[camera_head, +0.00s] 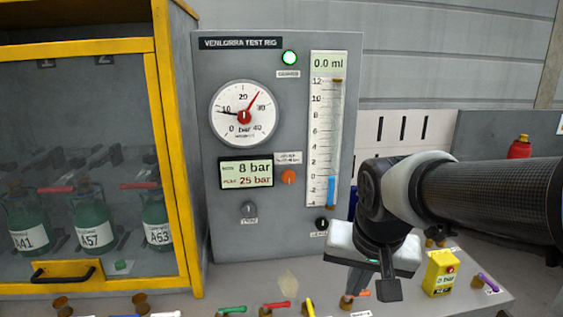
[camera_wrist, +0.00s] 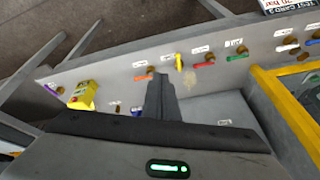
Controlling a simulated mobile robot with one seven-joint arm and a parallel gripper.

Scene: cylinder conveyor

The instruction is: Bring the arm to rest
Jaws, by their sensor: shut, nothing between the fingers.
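My gripper (camera_head: 350,294) hangs low at the right of centre in the head view, below the white wrist housing, in front of the test rig's lower right corner. In the wrist view the two dark fingers of my gripper (camera_wrist: 160,80) stand together, with nothing between them. The fingertips show over the grey ledge with coloured levers; whether they touch it I cannot tell. My arm (camera_head: 490,200) reaches in from the right edge of the head view.
The test rig (camera_head: 220,200) has a dial, an 8 bar and 25 bar display and a lit green lamp. A yellow-framed cabinet (camera_head: 165,150) with green bottles stands left. Coloured levers (camera_head: 277,305) line the ledge. A yellow box (camera_head: 440,272) and red bottle (camera_head: 519,148) are right.

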